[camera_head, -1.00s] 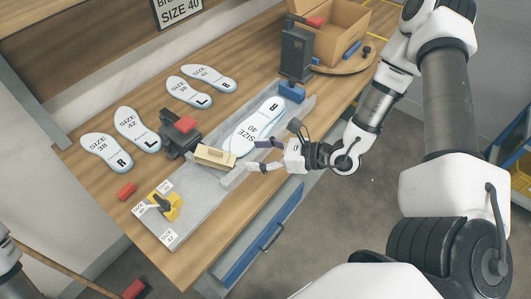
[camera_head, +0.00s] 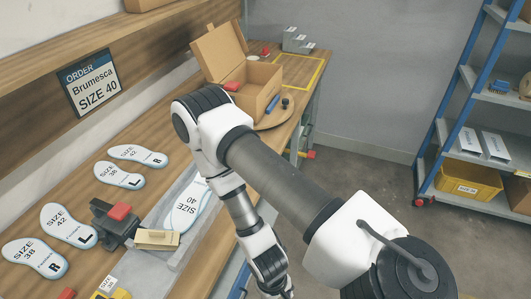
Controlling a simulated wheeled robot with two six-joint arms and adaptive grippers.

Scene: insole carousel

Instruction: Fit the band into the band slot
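I cannot pick out the band or the band slot with certainty. An open cardboard box (camera_head: 262,88) stands on a round wooden turntable (camera_head: 276,121) on the bench, with a red piece (camera_head: 232,87) at its left rim. A blue piece (camera_head: 272,104) and a small dark piece (camera_head: 285,102) are at the box's right side. A tan block (camera_head: 157,239) sits at a dark clamp with a red top (camera_head: 120,211). My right arm crosses the middle, its wrist low beside the bench; its fingers are outside the frame. My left gripper is not in view.
An insole marked 40 (camera_head: 187,204) lies on the grey fixture, partly behind my arm. Several insoles lie at the left. A blue-framed shelf (camera_head: 443,137) with a yellow bin (camera_head: 467,181) stands at the right. The floor (camera_head: 365,175) between is clear. An order sign (camera_head: 91,83) reads size 40.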

